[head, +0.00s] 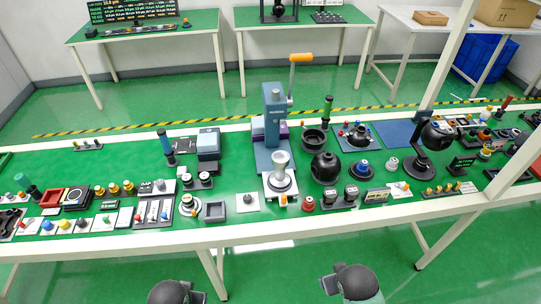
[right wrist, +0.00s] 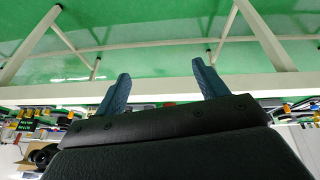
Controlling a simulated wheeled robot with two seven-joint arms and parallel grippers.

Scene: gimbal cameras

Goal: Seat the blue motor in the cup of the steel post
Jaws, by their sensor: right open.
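A pale steel post with a flared cup on top (head: 281,164) stands on the base of the bench press, near the middle of the table. A small blue round part (head: 364,168), which looks like the blue motor, sits in a dark holder to the right of the post. It is too small to be sure. My right gripper (right wrist: 162,75) is open and empty in the right wrist view, with its two teal fingers apart and the table edge beyond them. Dark parts of my left arm (head: 176,292) show at the bottom of the head view, apart from the table; its fingers cannot be made out.
The press (head: 275,115) with an orange-topped lever rises behind the post. A black round housing (head: 325,167) stands between post and blue part. A black arched stand (head: 436,140) is farther right. Small parts and trays crowd the table (head: 240,239); the floor in front is clear.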

